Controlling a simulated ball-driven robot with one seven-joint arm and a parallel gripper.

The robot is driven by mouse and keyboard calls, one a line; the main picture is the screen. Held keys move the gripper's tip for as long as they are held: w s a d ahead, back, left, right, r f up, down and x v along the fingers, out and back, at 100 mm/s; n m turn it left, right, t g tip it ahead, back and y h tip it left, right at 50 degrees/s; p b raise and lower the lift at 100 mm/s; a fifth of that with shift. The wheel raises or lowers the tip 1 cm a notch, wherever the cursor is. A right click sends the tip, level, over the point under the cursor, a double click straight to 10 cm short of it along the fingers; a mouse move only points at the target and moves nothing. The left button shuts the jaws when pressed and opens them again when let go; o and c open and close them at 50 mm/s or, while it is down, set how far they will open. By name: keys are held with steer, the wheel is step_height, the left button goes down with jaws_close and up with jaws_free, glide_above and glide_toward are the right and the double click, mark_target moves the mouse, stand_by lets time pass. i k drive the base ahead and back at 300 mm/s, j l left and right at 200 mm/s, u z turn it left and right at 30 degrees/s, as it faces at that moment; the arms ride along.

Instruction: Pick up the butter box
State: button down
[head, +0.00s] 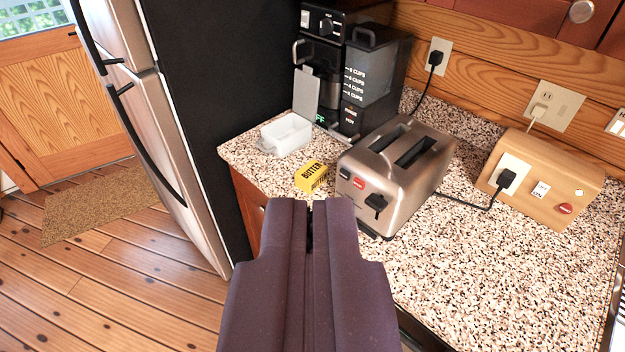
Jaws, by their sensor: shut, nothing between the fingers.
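The butter box (312,176) is a small yellow box with dark "BUTTER" lettering. It lies on the speckled countertop (480,265), just left of the toaster and near the counter's front edge. My gripper (311,205) is dark purple, shut and empty. In the picture its tips end just below the box, with a small gap between them and the box. How far the tips are from it in depth I cannot tell.
A silver toaster (398,170) stands close to the box's right. A white dish (287,134) with its lid up sits behind left, before a black coffee maker (352,75). A wooden outlet box (545,180) is at right. A fridge (150,110) stands left.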

mark_target(310, 177)
steer(key=z, duration=0.4)
steer(key=i+j+z, duration=0.5)
steer(key=j+z, duration=0.15)
steer(key=i+j+z, duration=0.15)
steer(key=j+z, duration=0.15)
steer(key=j, duration=0.15)
steer(key=i+j, duration=0.15)
steer(key=j, duration=0.25)
steer(key=i+j, duration=0.15)
steer(key=j, duration=0.25)
steer(key=i+j+z, duration=0.1)
steer(key=j, duration=0.35)
steer(key=i+j, duration=0.2)
steer(key=j, duration=0.2)
steer(key=i+j, duration=0.1)
steer(key=j, duration=0.35)
steer(key=l+z, duration=0.05)
